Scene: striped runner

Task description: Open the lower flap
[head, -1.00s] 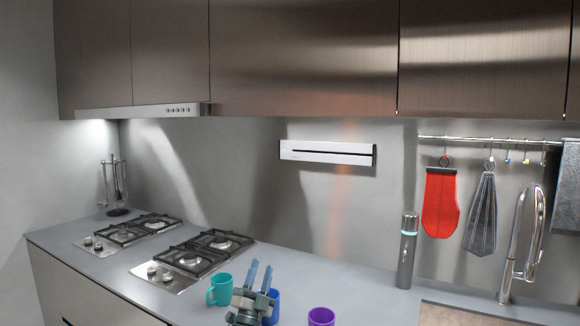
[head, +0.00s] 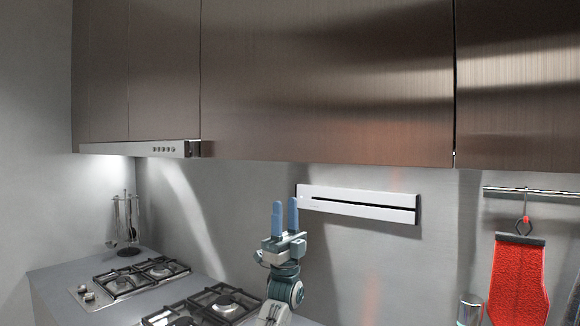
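The brushed brown-metal wall cabinets run across the top, with a wide middle door (head: 325,75), a right door (head: 520,85) and narrower doors (head: 165,70) at the left. I cannot tell which panel is the lower flap. My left gripper (head: 285,216) is raised in front of the back wall, below the middle door and left of the white wall unit. Its two blue fingers point up and stand apart, with nothing between them. It appears clear of the cabinets. My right gripper is not in view.
A slim white slotted unit (head: 357,197) is fixed to the wall. A range hood (head: 140,148) is under the left cabinets, above gas hobs (head: 150,275). A red oven mitt (head: 518,280) hangs from a rail (head: 550,193) at right, near a metal cylinder (head: 469,308).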

